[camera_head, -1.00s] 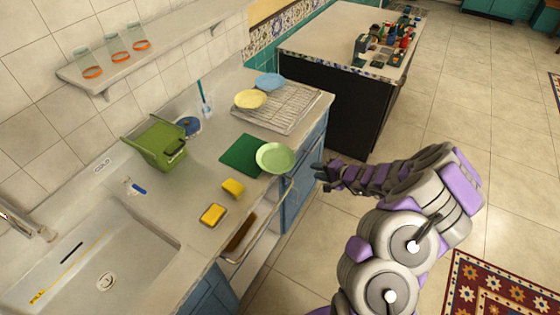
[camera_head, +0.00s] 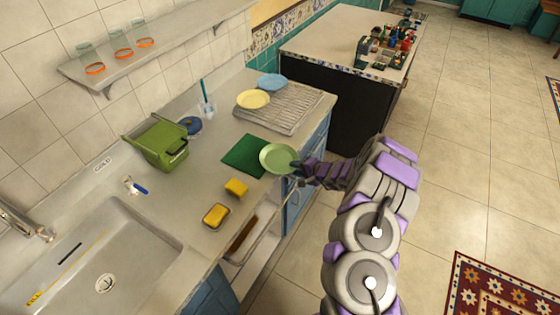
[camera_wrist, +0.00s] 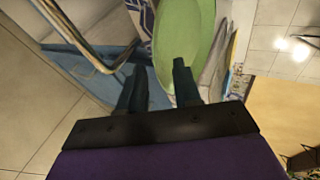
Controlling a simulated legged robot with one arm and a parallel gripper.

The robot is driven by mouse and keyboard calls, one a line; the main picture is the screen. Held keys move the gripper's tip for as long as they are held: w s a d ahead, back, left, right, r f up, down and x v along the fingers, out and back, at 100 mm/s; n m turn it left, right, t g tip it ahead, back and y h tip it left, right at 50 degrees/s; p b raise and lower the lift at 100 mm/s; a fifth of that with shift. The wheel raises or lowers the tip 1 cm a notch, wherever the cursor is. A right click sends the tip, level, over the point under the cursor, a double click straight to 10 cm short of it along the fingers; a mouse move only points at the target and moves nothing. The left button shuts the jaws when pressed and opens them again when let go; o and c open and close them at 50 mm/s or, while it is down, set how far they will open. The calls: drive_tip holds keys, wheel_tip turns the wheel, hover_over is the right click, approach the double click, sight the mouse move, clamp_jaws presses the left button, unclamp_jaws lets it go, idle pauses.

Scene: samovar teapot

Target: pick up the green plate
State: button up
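The green plate (camera_head: 275,157) is light green and round. It lies partly over a dark green mat (camera_head: 243,155) at the counter's front edge. My gripper (camera_head: 297,168) is at the plate's right rim in the head view. In the wrist view, the two dark fingers (camera_wrist: 158,76) are apart, with the plate (camera_wrist: 183,30) just beyond them. The right finger overlaps the plate's rim and the left finger is outside it. I cannot tell whether either finger touches the plate.
A wire rack (camera_head: 285,108) holds a yellow plate (camera_head: 253,99) and a blue plate (camera_head: 272,82) behind. Yellow sponges (camera_head: 236,187) lie nearer the sink (camera_head: 95,255). A green bin (camera_head: 160,144) stands by the wall. Below the counter edge is a metal rail (camera_wrist: 70,30).

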drive_tip(key=shift+a, duration=0.5)
drive_tip(key=shift+c, duration=0.3)
drive_tip(key=shift+d, duration=0.1)
drive_tip(key=shift+c, duration=0.8)
drive_tip(key=shift+d, duration=1.15)
clamp_jaws()
drive_tip(key=shift+s+a, duration=0.1)
drive_tip(key=shift+a, duration=0.9)
drive_tip(key=shift+d, duration=0.1)
